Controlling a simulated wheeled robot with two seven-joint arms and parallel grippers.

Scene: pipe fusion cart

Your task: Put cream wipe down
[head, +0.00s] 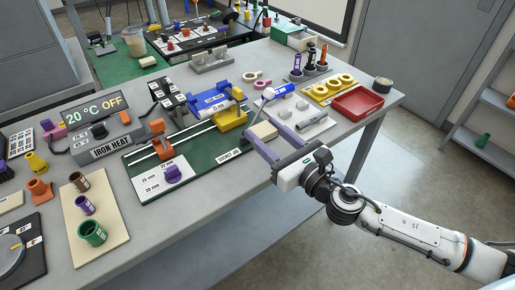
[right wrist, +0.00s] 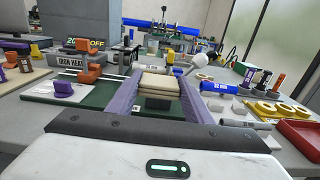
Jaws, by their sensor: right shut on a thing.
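The cream wipe (head: 264,131) is a small folded pad. It sits between the purple fingertips of my right gripper (head: 262,132), which is shut on it. In the right wrist view the wipe (right wrist: 158,84) shows as stacked cream layers gripped from both sides, over a dark green surface. The gripper is at the front right end of the green board (head: 190,160) on the grey bench. I cannot tell how far the wipe is above the bench. My left gripper is not in view.
A white tray (head: 306,127) with a grey pipe piece lies just right of the fingers. A blue-and-yellow clamp (head: 222,105) stands behind left. A red tray (head: 357,103) and yellow rings (head: 333,87) are farther right. Bare bench (head: 225,193) shows in front of the board.

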